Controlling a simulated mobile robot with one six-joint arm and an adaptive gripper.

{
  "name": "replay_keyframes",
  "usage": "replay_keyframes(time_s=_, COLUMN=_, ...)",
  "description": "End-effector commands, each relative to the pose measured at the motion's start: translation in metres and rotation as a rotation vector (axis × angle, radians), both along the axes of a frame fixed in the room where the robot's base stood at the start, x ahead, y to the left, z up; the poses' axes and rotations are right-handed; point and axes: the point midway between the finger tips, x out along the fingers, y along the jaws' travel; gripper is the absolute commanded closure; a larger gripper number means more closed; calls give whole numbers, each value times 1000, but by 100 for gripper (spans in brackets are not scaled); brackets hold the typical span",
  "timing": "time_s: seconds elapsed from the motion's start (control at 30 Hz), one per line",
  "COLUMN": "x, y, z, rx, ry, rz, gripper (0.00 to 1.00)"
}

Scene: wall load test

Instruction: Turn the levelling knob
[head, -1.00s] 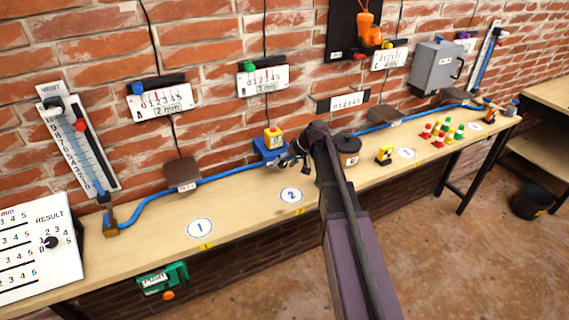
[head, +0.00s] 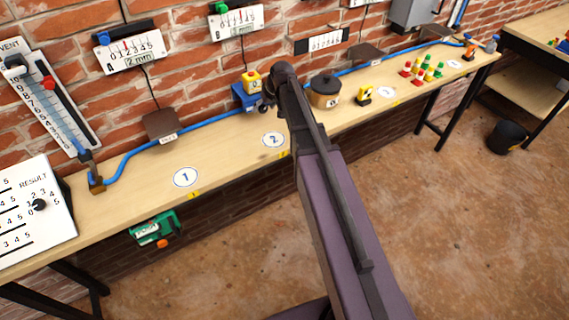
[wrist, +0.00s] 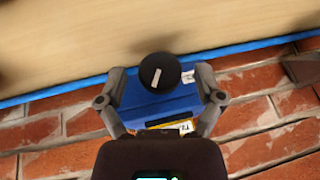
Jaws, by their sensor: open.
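A round black knob with a white bar (wrist: 160,72) is on the blue box (wrist: 158,105) in the wrist view. In the head view the blue box (head: 240,98) stands on the bench near the wall, with a yellow block (head: 252,81) on top; the knob is not clear there. My gripper (wrist: 161,76) is open, with one finger on each side of the blue box and knob. Both fingers look apart from the knob. In the head view my gripper (head: 267,101) is at the box's right side, partly hidden by my arm.
A brown-and-black pot (head: 325,93) and a yellow-and-black item (head: 364,96) stand to the right. A blue hose (head: 200,132) runs along the back. A white panel (head: 28,215) with a RESULT dial is at the left. The bench front around marks 1 and 2 is clear.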

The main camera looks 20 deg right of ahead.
Motion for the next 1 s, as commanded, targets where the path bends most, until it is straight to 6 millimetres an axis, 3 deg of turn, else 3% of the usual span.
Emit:
replay_keyframes(time_s=0.37, x=-1, y=3, z=1, rx=-194, ry=-50, rz=1, gripper=14)
replay_keyframes(time_s=1.0, x=-21, y=-4, z=55, rx=-202, ry=-52, rz=0, gripper=14)
